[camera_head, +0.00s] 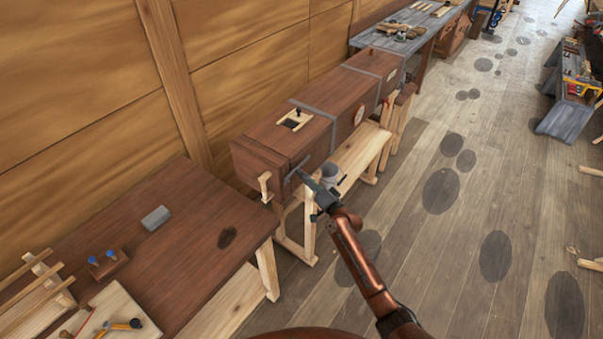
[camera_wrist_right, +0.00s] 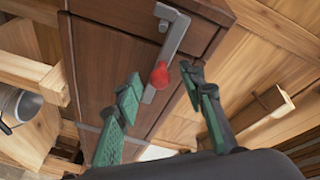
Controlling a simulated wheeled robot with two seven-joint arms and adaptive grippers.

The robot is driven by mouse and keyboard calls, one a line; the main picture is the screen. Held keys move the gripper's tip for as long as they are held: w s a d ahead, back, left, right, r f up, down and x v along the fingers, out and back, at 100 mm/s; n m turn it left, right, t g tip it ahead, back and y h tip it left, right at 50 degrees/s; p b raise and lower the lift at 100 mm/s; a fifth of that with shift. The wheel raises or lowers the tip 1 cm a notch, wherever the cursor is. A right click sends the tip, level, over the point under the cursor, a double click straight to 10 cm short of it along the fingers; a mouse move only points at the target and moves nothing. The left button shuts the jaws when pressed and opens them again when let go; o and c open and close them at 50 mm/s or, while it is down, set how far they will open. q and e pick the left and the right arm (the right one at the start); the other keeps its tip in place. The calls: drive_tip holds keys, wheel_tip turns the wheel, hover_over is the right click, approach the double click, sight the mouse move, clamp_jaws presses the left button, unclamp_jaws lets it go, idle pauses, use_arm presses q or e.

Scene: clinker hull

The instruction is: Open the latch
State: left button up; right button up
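The latch (camera_wrist_right: 174,38) is a grey metal bar with a red knob (camera_wrist_right: 159,75) at its lower end, on the dark wooden end of a long box (camera_head: 268,131). In the head view the latch is hard to make out beside my gripper. My right gripper (camera_head: 307,181) is at the near end of this box. In the right wrist view its two green-padded fingers are spread, one on either side of the knob, with visible gaps. I cannot tell how far the fingertips are from the knob in depth. My left gripper is not in view.
The box rests on pale wooden trestles (camera_head: 309,232). A grey bucket (camera_head: 331,174) stands close beside my right gripper. A brown workbench (camera_head: 190,238) with tools is at the lower left. A panelled wall (camera_head: 245,50) runs behind the box. Floor at the right is mostly clear.

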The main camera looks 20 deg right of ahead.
drive_tip(key=shift+x, duration=1.4)
drive_tip(key=shift+c, duration=0.4)
drive_tip(key=c, duration=0.6)
drive_tip(key=shift+f, duration=0.15)
clamp_jaws()
